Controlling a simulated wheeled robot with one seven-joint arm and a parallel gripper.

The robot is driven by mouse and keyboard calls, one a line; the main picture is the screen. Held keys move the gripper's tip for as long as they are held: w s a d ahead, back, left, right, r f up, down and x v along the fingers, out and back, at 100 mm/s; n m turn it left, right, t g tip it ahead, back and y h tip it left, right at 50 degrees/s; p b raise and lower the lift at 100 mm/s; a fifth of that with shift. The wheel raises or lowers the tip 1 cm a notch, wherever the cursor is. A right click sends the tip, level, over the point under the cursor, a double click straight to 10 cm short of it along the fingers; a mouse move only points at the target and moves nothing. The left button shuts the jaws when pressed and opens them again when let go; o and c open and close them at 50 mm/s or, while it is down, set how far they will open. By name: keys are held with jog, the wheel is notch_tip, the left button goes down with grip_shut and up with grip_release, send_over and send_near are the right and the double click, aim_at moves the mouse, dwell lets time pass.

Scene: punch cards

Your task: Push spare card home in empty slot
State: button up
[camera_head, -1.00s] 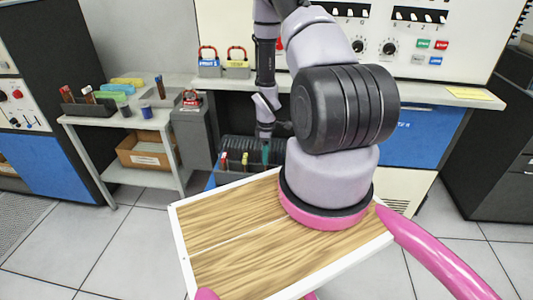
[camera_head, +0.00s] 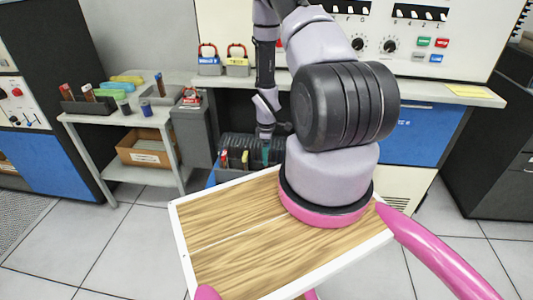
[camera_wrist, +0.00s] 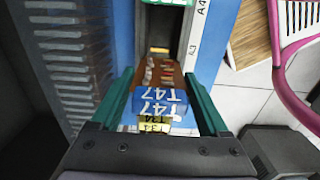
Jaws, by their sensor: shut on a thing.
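The spare card (camera_wrist: 158,76) is a brown board with a blue front edge marked T47, seen in the wrist view. My gripper (camera_wrist: 158,86) has a green finger on each side of it and is shut on it. The card points at a dark, narrow slot (camera_wrist: 160,40) between blue walls. Whether its far end is inside the slot is hard to tell. A yellow label (camera_wrist: 153,124) marked T34 lies below the blue edge.
Dark ribbed slots (camera_wrist: 75,60) stand left of the open slot. A grey side table (camera_head: 115,115) with bins stands at the left. Tiled floor is open at lower left.

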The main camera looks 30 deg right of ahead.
jog(key=shift+f, duration=2.3)
dwell(0.9)
jog(key=o, duration=1.2)
notch_tip(320, 180, up, 11)
jog(key=shift+f, duration=0.1)
jog(key=a+r+m+t, duration=0.2)
jog(key=r+m, duration=0.2)
jog(key=r, duration=1.2)
jog(key=a+r+m+t, duration=0.1)
jog(key=a+r+m, duration=0.15)
jog(key=r, duration=1.35)
jog(key=s+a+r+m+t, duration=0.1)
jog(key=s+a+r+m, duration=0.2)
jog(key=s+r, duration=0.3)
jog(key=s+a+r+m+t+y, duration=0.1)
jog(key=s+a+r+m, duration=0.2)
jog(key=s+r, duration=0.4)
jog(key=s+a+r+m+t+y, duration=0.1)
jog(key=s+a+r+m+t, duration=0.1)
jog(key=s+r, duration=0.4)
jog(key=shift+s+a+r+m, duration=0.3)
jog(key=shift+a+r+m, duration=0.2)
jog(key=shift+r, duration=0.35)
